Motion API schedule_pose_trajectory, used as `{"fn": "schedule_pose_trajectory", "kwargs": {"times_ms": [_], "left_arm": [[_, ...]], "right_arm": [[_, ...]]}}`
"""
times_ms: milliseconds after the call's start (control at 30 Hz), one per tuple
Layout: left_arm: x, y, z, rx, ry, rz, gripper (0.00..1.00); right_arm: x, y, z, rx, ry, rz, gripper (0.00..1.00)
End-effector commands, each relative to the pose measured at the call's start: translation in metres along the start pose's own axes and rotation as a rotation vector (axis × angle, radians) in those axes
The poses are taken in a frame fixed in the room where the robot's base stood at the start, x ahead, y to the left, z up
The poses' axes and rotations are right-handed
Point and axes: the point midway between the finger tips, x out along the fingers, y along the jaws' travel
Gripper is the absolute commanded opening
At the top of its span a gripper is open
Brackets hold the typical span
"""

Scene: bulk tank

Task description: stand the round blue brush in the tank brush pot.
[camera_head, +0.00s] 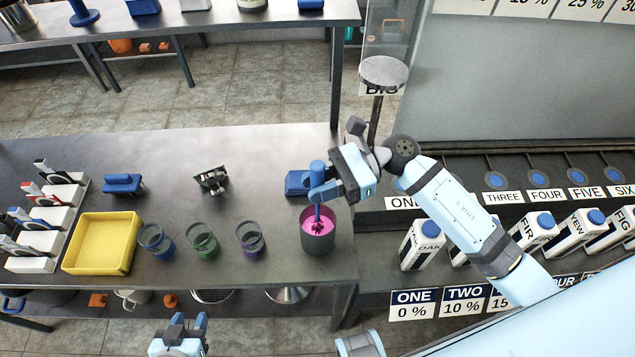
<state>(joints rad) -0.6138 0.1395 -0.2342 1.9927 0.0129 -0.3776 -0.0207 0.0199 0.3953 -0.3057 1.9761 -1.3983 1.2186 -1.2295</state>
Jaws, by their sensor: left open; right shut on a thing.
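The round blue brush (318,173) is upright in my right gripper (326,190), which is shut on its blue handle. Its thin stem runs down into a dark grey pot (316,244) with a bright pink inside, near the table's front right corner. The dark head shows within the pot's mouth; whether it touches the bottom is not clear. No label shows which pot is the tank brush pot. My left gripper (180,333) is open and empty at the bottom edge, in front of the table and far from the brush.
Three tinted beakers, blue (157,241), green (202,242) and purple (250,240), stand left of the grey pot. A yellow tray (102,243) lies further left. A blue block (297,184) lies behind the pot. Cartons (422,244) stand at right.

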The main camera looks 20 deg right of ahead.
Motion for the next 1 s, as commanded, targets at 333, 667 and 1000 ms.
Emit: {"fn": "schedule_pose_trajectory", "kwargs": {"times_ms": [333,667,1000], "left_arm": [[0.001,0.0,0.001,0.0,0.0,0.0,0.43],[0.0,0.0,0.001,0.0,0.001,0.0,0.43],[0.006,0.0,0.009,0.0,0.003,0.001,0.43]], "right_arm": [[0.0,0.0,-0.001,-0.001,0.0,0.0,0.28],[0.0,0.0,-0.001,0.0,0.0,0.0,0.55],[-0.035,0.0,-0.004,-0.001,0.005,-0.001,0.55]]}}
